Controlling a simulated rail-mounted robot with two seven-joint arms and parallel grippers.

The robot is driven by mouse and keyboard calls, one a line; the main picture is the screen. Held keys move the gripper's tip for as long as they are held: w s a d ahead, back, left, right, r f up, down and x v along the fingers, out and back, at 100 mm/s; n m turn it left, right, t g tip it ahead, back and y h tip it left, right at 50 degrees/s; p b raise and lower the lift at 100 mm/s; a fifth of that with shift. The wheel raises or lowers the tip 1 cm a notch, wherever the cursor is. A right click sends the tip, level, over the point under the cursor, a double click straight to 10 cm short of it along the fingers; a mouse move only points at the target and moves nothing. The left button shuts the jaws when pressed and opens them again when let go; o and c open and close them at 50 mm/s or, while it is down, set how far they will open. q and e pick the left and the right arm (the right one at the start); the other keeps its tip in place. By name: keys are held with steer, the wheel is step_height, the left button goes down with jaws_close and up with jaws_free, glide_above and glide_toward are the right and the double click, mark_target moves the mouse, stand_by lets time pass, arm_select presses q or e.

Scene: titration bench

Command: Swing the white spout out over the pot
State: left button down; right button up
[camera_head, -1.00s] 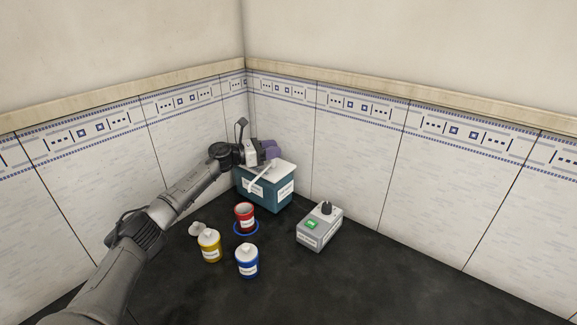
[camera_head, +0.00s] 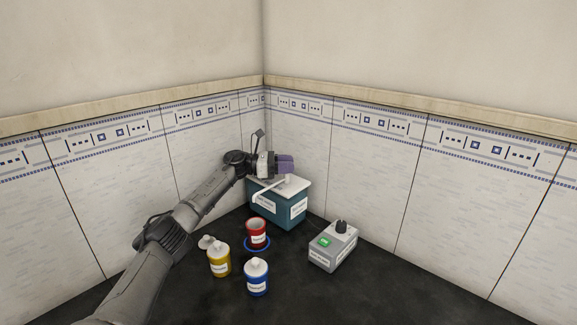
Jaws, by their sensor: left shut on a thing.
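A red open pot (camera_head: 258,239) stands on a blue ring on the bench in front of the box. The spout's tip is above and behind the pot in the picture, and I cannot tell whether it is over the mouth. My right gripper is not in view.
A yellow bottle (camera_head: 219,262) with a white loose-looking cap beside it and a blue bottle (camera_head: 257,280) stand in front of the pot. A grey box with a black knob and green switch (camera_head: 325,242) stands to the right. Tiled walls (camera_head: 360,170) close in behind.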

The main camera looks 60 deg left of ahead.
arm_select(q)
steer(key=c, duration=0.7)
jaws_free()
step_height(320, 180, up, 5)
steer(key=shift+d+f+p, duration=0.1)
steer(key=shift+d+p, duration=0.05)
steer(key=shift+p, duration=0.8)
steer(key=w+d+r+p, duration=0.1)
steer(key=w+d+r, duration=0.1)
steer(key=d, duration=0.3)
steer(key=w+d+r+p, duration=0.1)
steer(key=w+d+r, duration=0.1)
steer(key=d+r, duration=0.2)
steer(key=shift+w+d, duration=0.25)
steer(key=shift+d, duration=0.5)
